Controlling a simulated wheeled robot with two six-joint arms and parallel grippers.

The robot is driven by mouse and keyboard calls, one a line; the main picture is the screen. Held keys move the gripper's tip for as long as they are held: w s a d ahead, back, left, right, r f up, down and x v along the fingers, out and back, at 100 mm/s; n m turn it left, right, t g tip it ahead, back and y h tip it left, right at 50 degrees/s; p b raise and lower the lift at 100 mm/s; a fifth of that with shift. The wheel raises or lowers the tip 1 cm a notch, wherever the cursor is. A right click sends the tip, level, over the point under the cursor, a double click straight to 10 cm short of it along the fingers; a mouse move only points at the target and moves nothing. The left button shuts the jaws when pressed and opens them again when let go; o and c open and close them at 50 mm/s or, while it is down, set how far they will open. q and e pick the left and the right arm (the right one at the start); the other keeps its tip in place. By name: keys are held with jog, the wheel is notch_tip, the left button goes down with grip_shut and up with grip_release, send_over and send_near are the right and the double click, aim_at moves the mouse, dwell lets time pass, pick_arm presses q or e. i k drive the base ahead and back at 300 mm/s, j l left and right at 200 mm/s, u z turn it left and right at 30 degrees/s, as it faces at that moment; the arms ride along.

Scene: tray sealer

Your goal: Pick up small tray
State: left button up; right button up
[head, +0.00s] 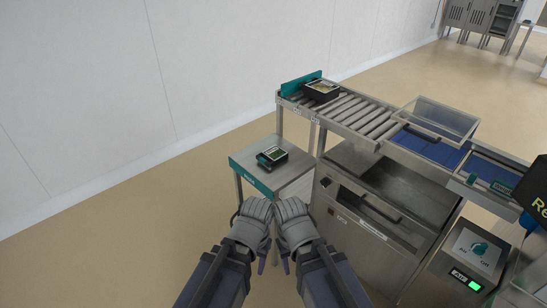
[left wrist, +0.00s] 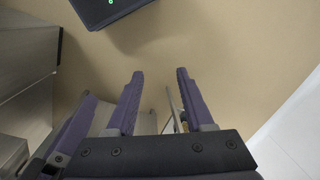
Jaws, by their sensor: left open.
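The small tray (head: 272,157) is a black tray with dark and pale contents under its top. It lies on the small steel side table (head: 242,162) with a teal front edge, in the head view. My left gripper (left wrist: 160,75) is open, with nothing between its fingers in the left wrist view. In the head view both grippers hang close together below the table's near side, their fingers mostly hidden behind my wrists. Both are apart from the tray. The jaw opening of my right gripper (head: 285,262) cannot be made out. The left wrist view does not show the tray.
A larger black tray (head: 320,90) sits on the roller conveyor (head: 343,112) by a teal guide (head: 300,83). The steel sealing machine (head: 365,205) stands right of the side table. The control box (head: 470,262) is at lower right. Floor to the left is clear.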

aim_at(272, 156)
jog(key=i+z, duration=0.15)
jog(key=i, duration=0.7)
jog(key=i+j+z, duration=0.15)
jog(key=i, duration=0.65)
